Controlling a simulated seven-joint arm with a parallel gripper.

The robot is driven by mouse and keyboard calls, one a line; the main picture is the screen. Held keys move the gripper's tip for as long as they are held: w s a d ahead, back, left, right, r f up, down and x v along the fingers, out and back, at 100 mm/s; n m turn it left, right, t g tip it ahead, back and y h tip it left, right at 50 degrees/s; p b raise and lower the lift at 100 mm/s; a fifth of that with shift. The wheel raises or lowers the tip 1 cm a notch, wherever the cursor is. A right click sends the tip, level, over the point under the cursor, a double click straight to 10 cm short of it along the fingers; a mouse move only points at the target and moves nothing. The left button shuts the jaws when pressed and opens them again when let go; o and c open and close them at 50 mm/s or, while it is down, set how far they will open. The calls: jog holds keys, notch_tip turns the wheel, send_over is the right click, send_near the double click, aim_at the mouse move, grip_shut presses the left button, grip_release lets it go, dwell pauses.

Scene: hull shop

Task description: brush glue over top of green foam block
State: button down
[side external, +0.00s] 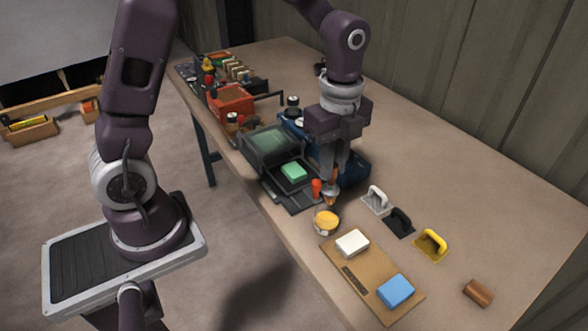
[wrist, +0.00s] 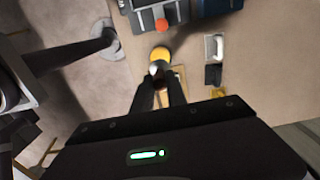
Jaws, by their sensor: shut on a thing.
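The green foam block (side external: 293,172) lies in a dark tray (side external: 285,189) at the table's near edge. My gripper (side external: 334,182) points down to the right of the tray and is shut on a brush (side external: 331,196); its lower end reaches down to the yellow glue pot (side external: 326,221). I cannot tell whether the bristles are inside the pot. In the wrist view the fingers (wrist: 160,88) close just below the yellow pot (wrist: 162,55), and the brush partly hides the pot. The green block does not show clearly in the wrist view.
A white block (side external: 352,243) and a blue block (side external: 396,291) lie on a tan board (side external: 378,273). White, black and yellow handled tools (side external: 431,244) stand to the right. An orange-red object (side external: 316,188) stands between tray and gripper. A blue case (side external: 350,174) is behind.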

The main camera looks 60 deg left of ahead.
dwell(0.3)
notch_tip(320, 180, up, 5)
jog(key=shift+r, duration=0.15)
jog(key=w+a+n, duration=0.2)
jog(key=a+n, duration=1.6)
jog(key=a, duration=0.1)
notch_tip(320, 180, down, 10)
jog(key=shift+a, duration=0.1)
dwell(0.8)
